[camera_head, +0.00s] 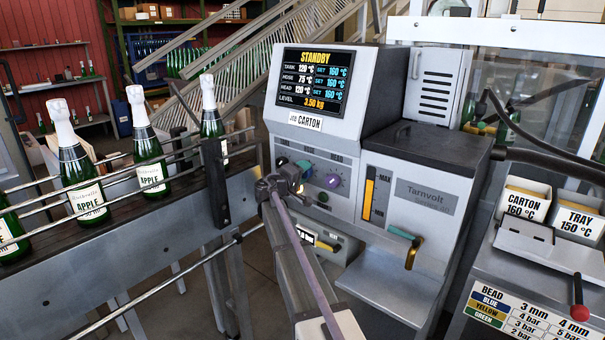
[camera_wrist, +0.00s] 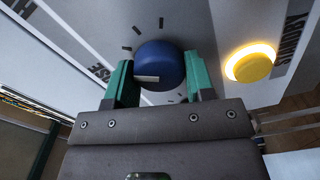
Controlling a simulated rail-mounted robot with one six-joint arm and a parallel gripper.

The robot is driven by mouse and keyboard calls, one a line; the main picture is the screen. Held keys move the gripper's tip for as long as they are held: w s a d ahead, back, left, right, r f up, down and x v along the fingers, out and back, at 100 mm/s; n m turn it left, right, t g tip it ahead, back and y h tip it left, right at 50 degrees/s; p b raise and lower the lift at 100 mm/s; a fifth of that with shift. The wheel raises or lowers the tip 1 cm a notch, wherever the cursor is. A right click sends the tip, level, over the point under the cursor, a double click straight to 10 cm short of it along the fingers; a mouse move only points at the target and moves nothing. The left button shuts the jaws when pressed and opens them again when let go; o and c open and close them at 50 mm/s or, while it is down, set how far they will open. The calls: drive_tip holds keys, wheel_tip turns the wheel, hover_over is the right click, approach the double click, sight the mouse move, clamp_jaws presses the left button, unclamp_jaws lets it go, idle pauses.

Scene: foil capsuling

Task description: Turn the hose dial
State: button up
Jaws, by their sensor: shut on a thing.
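A round blue dial (camera_wrist: 160,65) with a white pointer mark sits on the grey panel in the wrist view. My gripper (camera_wrist: 161,82) has its green fingers on either side of the dial, shut on it. The white pointer lies toward the left in that view, with dark tick marks around the dial. In the head view my gripper (camera_head: 296,175) is at the dial row of the grey machine (camera_head: 420,160), and the held dial is largely hidden there. The screen (camera_head: 314,82) reads STANDBY, with hose 75 °C and set 160 °C.
A lit yellow button (camera_wrist: 250,65) sits close beside the held dial. A purple dial (camera_head: 332,181) is to the right on the panel. A card (camera_head: 523,201) reads CARTON 160 °C; the job tag (camera_head: 306,121) reads CARTON. Bottles (camera_head: 150,155) stand on the conveyor at left.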

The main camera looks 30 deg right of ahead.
drive_tip(key=shift+m, duration=0.7)
drive_tip(key=o, duration=0.9)
drive_tip(key=v, duration=1)
drive_tip(key=shift+s+a, duration=0.1)
drive_tip(key=shift+a, duration=0.25)
